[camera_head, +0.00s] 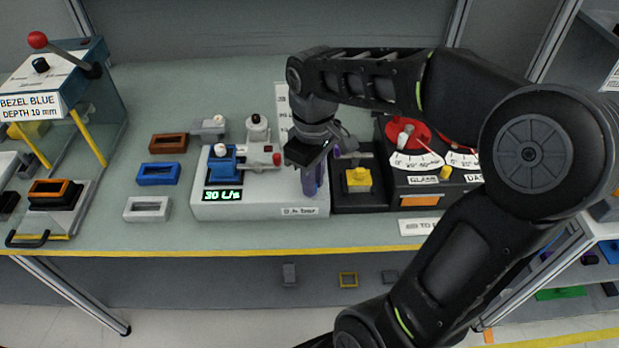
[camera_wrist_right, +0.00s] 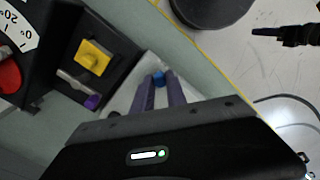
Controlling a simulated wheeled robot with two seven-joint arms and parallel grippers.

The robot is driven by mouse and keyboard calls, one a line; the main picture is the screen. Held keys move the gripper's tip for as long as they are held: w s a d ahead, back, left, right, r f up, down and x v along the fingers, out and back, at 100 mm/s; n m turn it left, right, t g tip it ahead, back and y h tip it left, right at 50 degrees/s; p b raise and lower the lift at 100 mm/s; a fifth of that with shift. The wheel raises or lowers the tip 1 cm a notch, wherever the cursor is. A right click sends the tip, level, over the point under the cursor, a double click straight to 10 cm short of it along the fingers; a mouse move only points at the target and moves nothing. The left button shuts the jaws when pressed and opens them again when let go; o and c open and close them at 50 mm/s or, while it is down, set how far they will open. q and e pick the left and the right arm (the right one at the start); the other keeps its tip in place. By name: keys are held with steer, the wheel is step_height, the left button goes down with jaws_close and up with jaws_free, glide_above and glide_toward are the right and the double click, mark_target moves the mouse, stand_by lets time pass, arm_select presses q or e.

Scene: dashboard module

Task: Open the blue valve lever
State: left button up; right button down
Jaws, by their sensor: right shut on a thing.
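A small blue part (camera_wrist_right: 158,77), which looks like the blue lever, sits between the purple fingers of my right gripper (camera_wrist_right: 165,88) in the right wrist view. The gripper is shut on it. In the head view my right gripper (camera_head: 313,183) points down at the right end of the white module (camera_head: 250,203), and its fingers and body hide the lever. I cannot tell the lever's angle. My left gripper is not in view.
A yellow block (camera_head: 358,179) on a black base stands close right of my gripper, with a red dial (camera_head: 410,132) beyond. Rectangular bezels (camera_head: 158,174) lie at left.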

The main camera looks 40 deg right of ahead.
steer(key=shift+d, duration=0.1)
stand_by(0.4)
steer(key=c, duration=1.3)
jaws_free()
steer(key=shift+c, duration=0.2)
steer(key=shift+r, duration=0.1)
step_height(320, 180, up, 8)
steer(key=shift+f, duration=0.15)
